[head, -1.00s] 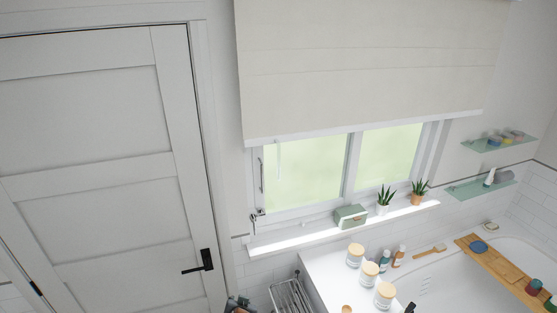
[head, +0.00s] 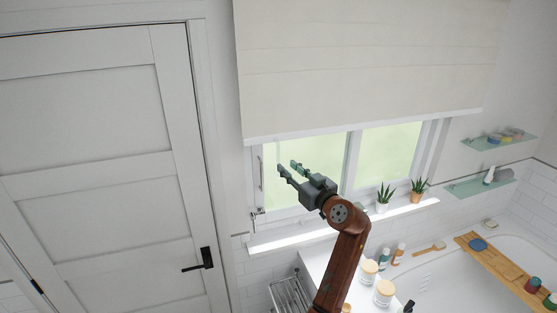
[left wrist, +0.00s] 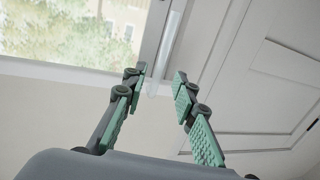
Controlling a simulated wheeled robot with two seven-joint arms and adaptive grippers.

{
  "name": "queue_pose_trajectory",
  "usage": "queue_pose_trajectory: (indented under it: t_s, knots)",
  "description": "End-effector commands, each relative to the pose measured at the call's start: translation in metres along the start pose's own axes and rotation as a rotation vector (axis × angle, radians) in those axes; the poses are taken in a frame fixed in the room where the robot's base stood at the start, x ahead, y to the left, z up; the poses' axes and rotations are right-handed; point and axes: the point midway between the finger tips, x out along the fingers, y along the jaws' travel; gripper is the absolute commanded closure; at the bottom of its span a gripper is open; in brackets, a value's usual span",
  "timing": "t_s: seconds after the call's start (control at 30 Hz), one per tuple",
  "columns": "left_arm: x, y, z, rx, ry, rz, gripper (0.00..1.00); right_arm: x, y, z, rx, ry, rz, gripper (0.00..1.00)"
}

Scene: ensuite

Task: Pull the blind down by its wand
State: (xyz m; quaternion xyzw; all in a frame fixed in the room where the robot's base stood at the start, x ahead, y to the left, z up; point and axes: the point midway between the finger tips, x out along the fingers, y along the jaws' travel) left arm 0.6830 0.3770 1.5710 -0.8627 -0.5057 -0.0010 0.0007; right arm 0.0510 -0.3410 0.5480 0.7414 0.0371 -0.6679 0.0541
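The cream blind (head: 365,70) covers the upper part of the window, and its white bottom rail slopes slightly across the picture. The thin pale wand (head: 279,152) hangs from the blind near the window's left side, its lower part close to my fingertips. In the left wrist view the wand (left wrist: 168,45) is a clear rod whose end shows between the fingertips. My left gripper (head: 287,166) is open in front of the window, fingers pointing at the wand. I cannot tell whether the wand is between the fingers or just beyond them. My right gripper is not in view.
The window sill (head: 410,208) holds two potted plants (head: 384,197). Candle jars (head: 385,293) and bottles stand below on a white ledge. A closed white door (head: 100,170) is at left. A bathtub with a wooden tray (head: 495,262) and glass shelves (head: 480,186) are at right.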

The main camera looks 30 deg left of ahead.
Motion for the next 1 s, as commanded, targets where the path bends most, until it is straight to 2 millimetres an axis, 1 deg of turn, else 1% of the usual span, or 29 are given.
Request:
queue_pose_trajectory:
  t_s: [0.03,0.3,0.43,0.6,0.8,1.0]
  knots:
    - [0.008,-0.001,-0.003,0.002,0.0,-0.004,0.74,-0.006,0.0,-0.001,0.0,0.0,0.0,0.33]
    - [0.05,-0.002,-0.003,0.004,-0.002,-0.002,0.74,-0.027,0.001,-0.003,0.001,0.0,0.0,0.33]
    - [0.064,-0.001,-0.001,0.003,-0.002,-0.001,0.74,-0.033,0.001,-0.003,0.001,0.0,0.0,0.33]
    - [0.07,-0.001,0.001,0.002,-0.002,0.0,0.74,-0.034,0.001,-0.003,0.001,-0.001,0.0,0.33]
    - [0.07,-0.001,0.001,0.001,-0.002,0.0,0.74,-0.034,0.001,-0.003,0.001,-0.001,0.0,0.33]
    - [0.07,-0.001,0.001,0.002,-0.002,0.0,0.87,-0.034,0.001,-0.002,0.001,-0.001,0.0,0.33]
